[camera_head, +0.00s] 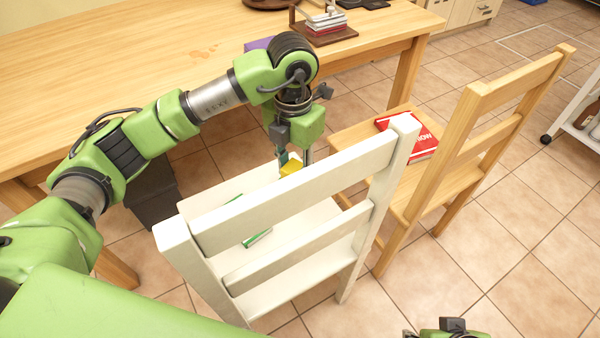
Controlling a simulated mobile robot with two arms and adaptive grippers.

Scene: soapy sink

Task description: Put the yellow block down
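The yellow block (292,167) is at the fingertips of my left gripper (294,160), over the far part of the white chair's seat (302,221). The fingers lie on either side of the block and appear shut on it. I cannot tell whether its underside touches the seat; the chair's backrest (290,190) hides part of the area below. My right gripper (447,329) shows only in part at the bottom edge, and its fingers cannot be made out.
A green and white item (257,238) lies on the white seat, partly hidden by the slats. A wooden chair (455,165) with a red book (420,140) stands to the right. The wooden table (130,60) is behind. A purple item (258,44) lies on it.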

